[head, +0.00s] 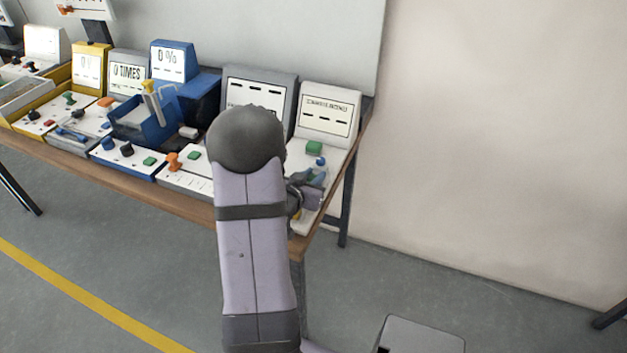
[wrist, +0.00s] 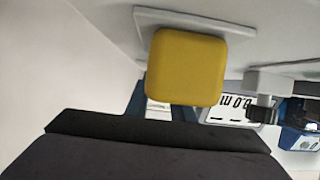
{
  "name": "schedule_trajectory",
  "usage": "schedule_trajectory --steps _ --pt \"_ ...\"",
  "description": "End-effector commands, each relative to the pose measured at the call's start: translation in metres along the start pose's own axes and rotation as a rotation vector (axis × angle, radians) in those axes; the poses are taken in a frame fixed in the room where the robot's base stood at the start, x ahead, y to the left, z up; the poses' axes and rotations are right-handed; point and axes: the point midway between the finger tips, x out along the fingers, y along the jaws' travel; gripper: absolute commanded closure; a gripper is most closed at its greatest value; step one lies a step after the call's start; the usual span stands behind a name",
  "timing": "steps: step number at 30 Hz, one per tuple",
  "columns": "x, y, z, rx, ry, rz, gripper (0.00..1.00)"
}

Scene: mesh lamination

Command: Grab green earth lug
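Several small green pieces show in the head view, and I cannot tell for sure which is the green earth lug. One green block (head: 314,147) sits on the white station at the right end of the table. Other green pieces lie on panels further left: one green piece (head: 194,155), another green piece (head: 150,160) and a green knob (head: 69,97). My gripper (head: 308,190) is low over the right-end station, in front of the green block, partly hidden by my arm. Its fingers are not clear in either view. No green shows in the wrist view.
A yellow rounded block (wrist: 187,67) on a light plate fills the middle of the wrist view. A blue-capped item (head: 320,161) is just below the green block. Orange pieces (head: 173,161), a blue bin (head: 140,125) and several display stations crowd the wooden table (head: 160,194).

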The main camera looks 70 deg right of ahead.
Motion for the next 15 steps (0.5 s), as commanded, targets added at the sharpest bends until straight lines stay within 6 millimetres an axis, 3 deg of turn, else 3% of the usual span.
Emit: schedule_trajectory --steps 10,15 --pt "-0.001 0.0 -0.002 0.001 0.001 0.0 1.0" --pt "-0.004 0.0 -0.012 0.001 0.003 0.0 1.0"
